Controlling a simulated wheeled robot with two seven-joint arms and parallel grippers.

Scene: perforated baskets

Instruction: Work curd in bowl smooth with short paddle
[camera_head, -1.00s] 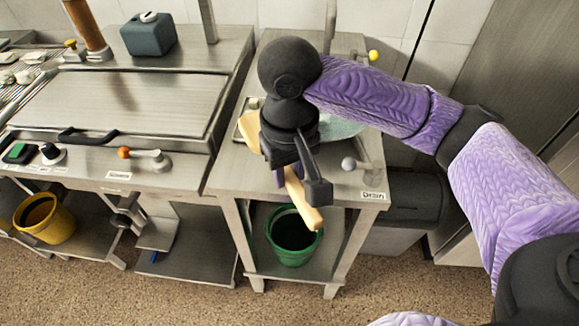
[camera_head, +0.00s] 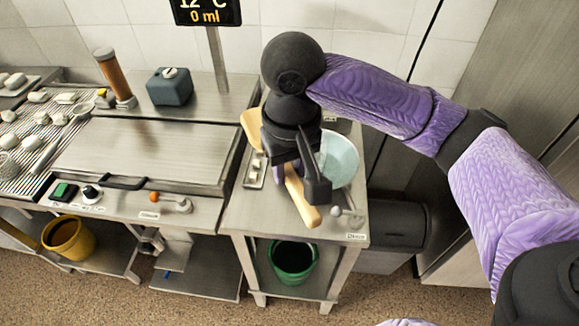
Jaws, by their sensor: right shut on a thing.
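The short paddle (camera_head: 300,197) is pale wood, with a broad end at upper left and a narrower end at lower right. My right gripper (camera_head: 287,165) is shut on its middle and holds it slanted over the drain table; the fingertips are mostly hidden by the wrist. The bowl (camera_head: 340,160) is pale blue-green and stands on the table just right of the gripper. Its left side is hidden behind my wrist, and I cannot make out curd in it. My left gripper is not in view.
The drain table (camera_head: 258,212) has a small tray (camera_head: 254,168) at its left and a knob (camera_head: 336,210) near the front. A green bucket (camera_head: 292,262) stands below. A flat-topped steel unit (camera_head: 145,155) adjoins at left, with a grey-blue box (camera_head: 169,87) behind.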

